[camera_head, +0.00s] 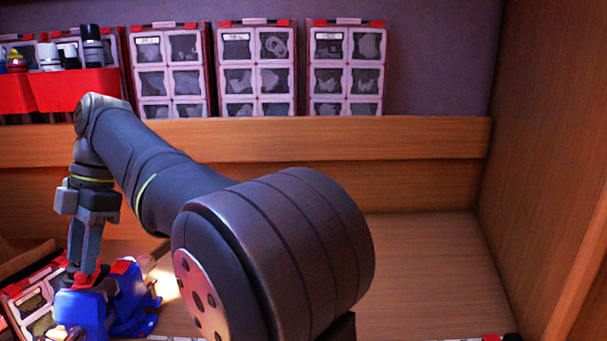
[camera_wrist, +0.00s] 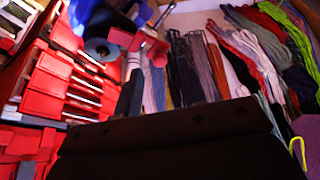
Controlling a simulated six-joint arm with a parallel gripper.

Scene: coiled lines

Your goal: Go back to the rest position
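My gripper (camera_head: 84,268) points down at the lower left of the head view. Its fingers end at a blue and red device (camera_head: 105,300), touching it or just in front of it; I cannot tell which. In the wrist view a blue and red device (camera_wrist: 125,30) shows at the top, close to a dark finger-like part. The gap between the fingertips is hidden, so I cannot tell whether they grip anything. My arm crosses the middle of the head view, bent, and hides much of the surface behind it.
White-framed organisers (camera_head: 255,70) and red bins (camera_head: 70,90) with bottles line the back wall. A wooden ledge (camera_head: 400,140) runs below them. A wooden side wall (camera_head: 550,150) stands right. The wrist view shows red drawers (camera_wrist: 65,85) and hanging coloured lines (camera_wrist: 200,65). The right surface is mostly clear.

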